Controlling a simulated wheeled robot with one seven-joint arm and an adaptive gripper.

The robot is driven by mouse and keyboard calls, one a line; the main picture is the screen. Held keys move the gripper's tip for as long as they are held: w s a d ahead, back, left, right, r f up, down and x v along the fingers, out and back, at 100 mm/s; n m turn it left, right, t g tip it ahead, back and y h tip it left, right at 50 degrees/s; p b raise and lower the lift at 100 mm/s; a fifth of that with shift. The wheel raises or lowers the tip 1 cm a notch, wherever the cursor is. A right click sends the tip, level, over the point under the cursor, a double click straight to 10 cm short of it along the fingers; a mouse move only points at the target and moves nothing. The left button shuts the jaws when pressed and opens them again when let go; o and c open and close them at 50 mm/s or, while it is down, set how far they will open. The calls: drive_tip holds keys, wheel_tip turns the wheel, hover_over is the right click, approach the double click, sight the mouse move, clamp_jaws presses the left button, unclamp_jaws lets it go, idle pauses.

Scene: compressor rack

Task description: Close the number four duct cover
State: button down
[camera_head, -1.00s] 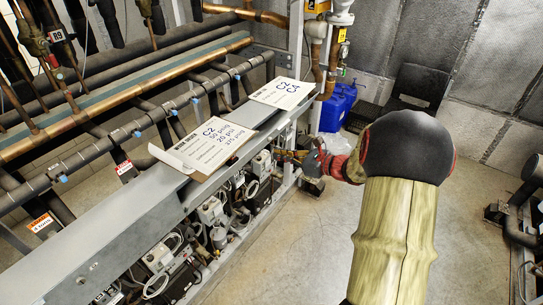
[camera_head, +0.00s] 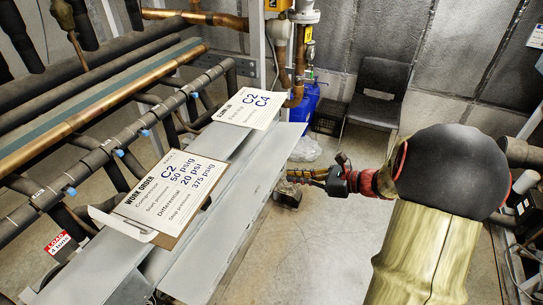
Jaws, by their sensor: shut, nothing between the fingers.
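A long grey duct runs from the bottom left to the upper middle, with a flat grey cover panel (camera_head: 243,218) along its right side. The panel slopes outward and hides the components beneath. No number four shows on it, so I cannot tell which cover it is. Two paper sheets lie on the duct: a clipboard work order marked C2 (camera_head: 172,192) and a farther sheet marked C2 C4 (camera_head: 247,108). My gripper (camera_head: 296,176) is shut and empty, just right of the panel's far part; I cannot tell whether it touches it.
Pipes (camera_head: 100,110) fill the left side. Behind the rack stand a black chair (camera_head: 378,100), a black crate (camera_head: 328,117) and blue containers (camera_head: 303,107). A clear plastic bag (camera_head: 305,150) lies on the floor. The concrete floor (camera_head: 310,235) right of the panel is open.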

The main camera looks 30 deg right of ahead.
drive_tip(key=b, duration=0.1)
hover_over(267, 191)
wheel_tip(267, 191, down, 3)
drive_tip(key=shift+f, duration=0.1)
drive_tip(key=shift+w+a+r, duration=0.7)
drive_tip(key=shift+w, duration=0.2)
drive_tip(key=shift+w+a+r, duration=0.35)
drive_tip(key=shift+w, duration=0.2)
idle(0.4)
